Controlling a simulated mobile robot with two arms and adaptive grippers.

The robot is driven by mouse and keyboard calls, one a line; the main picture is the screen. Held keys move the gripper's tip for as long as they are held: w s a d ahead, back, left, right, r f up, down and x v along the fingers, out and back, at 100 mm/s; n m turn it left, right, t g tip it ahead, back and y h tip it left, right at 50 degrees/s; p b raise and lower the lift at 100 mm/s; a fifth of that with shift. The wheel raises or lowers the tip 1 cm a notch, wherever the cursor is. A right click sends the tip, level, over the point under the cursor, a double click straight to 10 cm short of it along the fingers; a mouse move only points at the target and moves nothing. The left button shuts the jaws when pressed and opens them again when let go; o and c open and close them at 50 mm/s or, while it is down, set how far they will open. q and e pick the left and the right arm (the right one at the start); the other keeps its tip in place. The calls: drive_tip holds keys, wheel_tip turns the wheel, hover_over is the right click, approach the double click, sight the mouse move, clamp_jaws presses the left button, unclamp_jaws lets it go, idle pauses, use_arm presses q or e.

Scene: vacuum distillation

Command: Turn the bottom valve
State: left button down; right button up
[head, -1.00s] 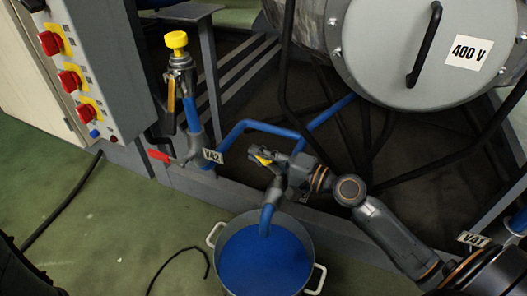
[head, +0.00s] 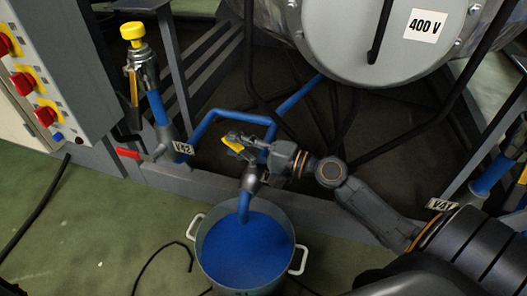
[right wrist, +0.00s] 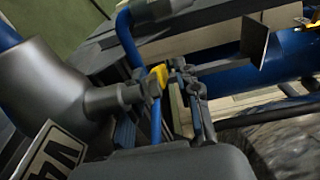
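The valve (head: 250,179) with the yellow handle (head: 232,146) sits on the blue pipe above a pot. Its grey body (right wrist: 50,85) and a bit of yellow (right wrist: 158,75) show in the right wrist view. My right gripper (head: 242,138) reaches in from the right, with its fingers at the handle. In the right wrist view the fingers (right wrist: 180,85) run up beside the yellow part, with a gap between them lower down. Whether they are clamped on the handle is unclear. My left gripper is not in view.
A pot (head: 245,250) of blue liquid stands below the outlet. A control box (head: 60,60) is far left. A grey vessel (head: 370,40) and dark frame bars stand behind.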

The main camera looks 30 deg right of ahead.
drive_tip(key=v, duration=1)
